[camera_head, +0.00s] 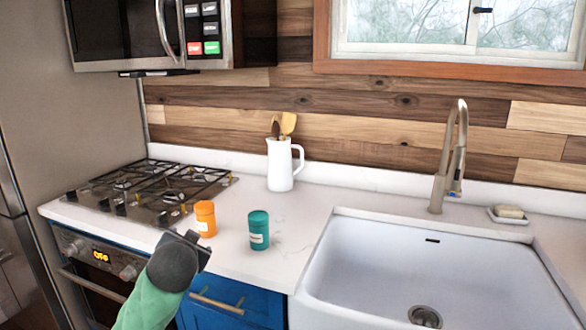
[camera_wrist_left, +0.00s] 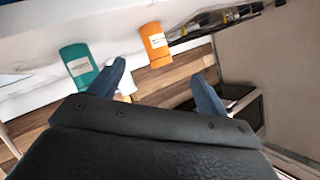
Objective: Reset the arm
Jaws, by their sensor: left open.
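My left gripper (camera_head: 203,249) is at the counter's front edge in the head view, just in front of an orange jar and a teal jar. In the left wrist view its two blue fingers (camera_wrist_left: 158,85) are spread apart with nothing held between them. The orange jar (camera_head: 205,218) stands upright on the counter near the stove; it also shows in the left wrist view (camera_wrist_left: 154,45). The teal jar (camera_head: 259,231) stands upright to its right and also shows in the left wrist view (camera_wrist_left: 79,66). My right gripper is not in view.
A gas stove (camera_head: 150,190) is at the left. A white pitcher (camera_head: 280,165) with utensils stands at the back of the counter (camera_head: 335,192). A white sink (camera_head: 430,250) and tall faucet (camera_head: 451,160) are at the right, with a soap dish (camera_head: 509,218) behind. A microwave (camera_head: 150,35) hangs above.

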